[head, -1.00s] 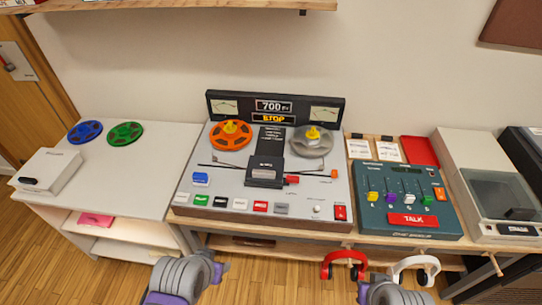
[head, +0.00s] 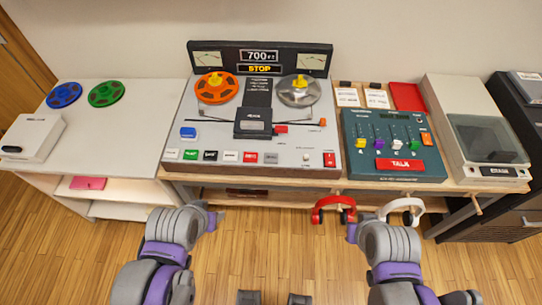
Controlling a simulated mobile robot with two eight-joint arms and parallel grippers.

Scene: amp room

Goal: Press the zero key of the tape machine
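The tape machine (head: 285,140) is on the bench in the middle of the head view. Its dark display (head: 258,62) reads 700 and STOP. An orange reel (head: 216,92) is on its left and a grey reel (head: 299,95) on its right. A front row has white, green (head: 190,155), black, white, red (head: 250,157) and grey keys; a blue key (head: 188,132) lies above its left end. The labels are too small to tell which is the zero key. My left gripper (head: 214,219) and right gripper (head: 351,232) are in front of the bench, apart from the machine; their fingers are unclear.
A teal mixer (head: 392,148) with a red TALK key stands right of the machine. Red headphones (head: 333,207) and white headphones (head: 401,209) hang at the bench front. Blue (head: 63,95) and green (head: 106,93) reels lie on the left cabinet. Open floor lies in front.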

